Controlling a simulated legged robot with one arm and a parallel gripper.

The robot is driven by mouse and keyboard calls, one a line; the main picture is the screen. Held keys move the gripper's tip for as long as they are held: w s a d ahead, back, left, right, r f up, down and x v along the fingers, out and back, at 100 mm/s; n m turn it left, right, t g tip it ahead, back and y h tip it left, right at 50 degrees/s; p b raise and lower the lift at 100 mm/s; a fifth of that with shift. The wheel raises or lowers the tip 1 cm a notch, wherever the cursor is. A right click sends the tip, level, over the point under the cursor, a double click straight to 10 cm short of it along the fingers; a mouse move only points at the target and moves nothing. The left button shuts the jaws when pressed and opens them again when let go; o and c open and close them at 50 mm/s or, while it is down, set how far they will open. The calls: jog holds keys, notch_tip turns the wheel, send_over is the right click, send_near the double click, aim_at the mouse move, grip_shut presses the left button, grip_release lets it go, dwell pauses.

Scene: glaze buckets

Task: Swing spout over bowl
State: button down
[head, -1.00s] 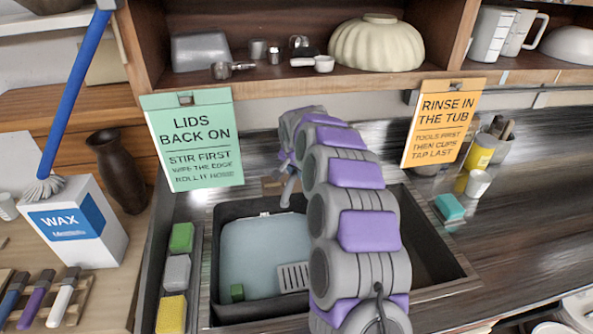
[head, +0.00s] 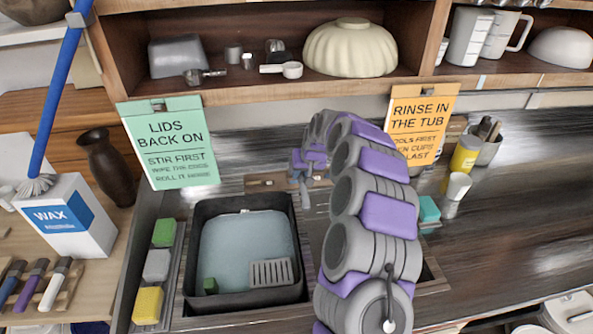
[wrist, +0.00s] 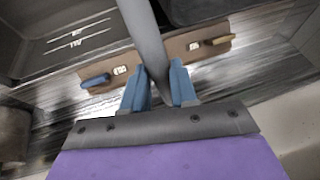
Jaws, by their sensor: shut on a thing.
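The grey tap spout (wrist: 150,40) runs up between my gripper's blue fingers in the wrist view. My gripper (wrist: 157,72) is shut on it, close to the brown tap plate (wrist: 185,48) with a blue and a yellow handle. In the head view the spout tip (head: 305,196) shows below my gripper (head: 301,168), by the right rim of the black tub (head: 196,235). The tub stands in the left sink bowl and holds water. The right sink bowl (head: 428,272) is mostly hidden behind my arm.
A green sign (head: 170,150) and an orange sign (head: 418,120) hang from the shelf over the sink. Sponges (head: 157,265) lie left of the tub. The right counter is mostly clear.

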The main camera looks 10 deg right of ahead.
jog(key=w+d+n+g+y+b, duration=0.1)
jog(key=w+d+n+y, duration=0.1)
jog(key=d+n, duration=0.4)
jog(key=shift+w+d+n+g, duration=0.15)
jog(key=shift+d+n+g, duration=0.25)
jog(key=shift+d, duration=0.25)
dwell(0.6)
jog(key=c, duration=0.9)
grip_release()
jog(key=shift+a, duration=0.15)
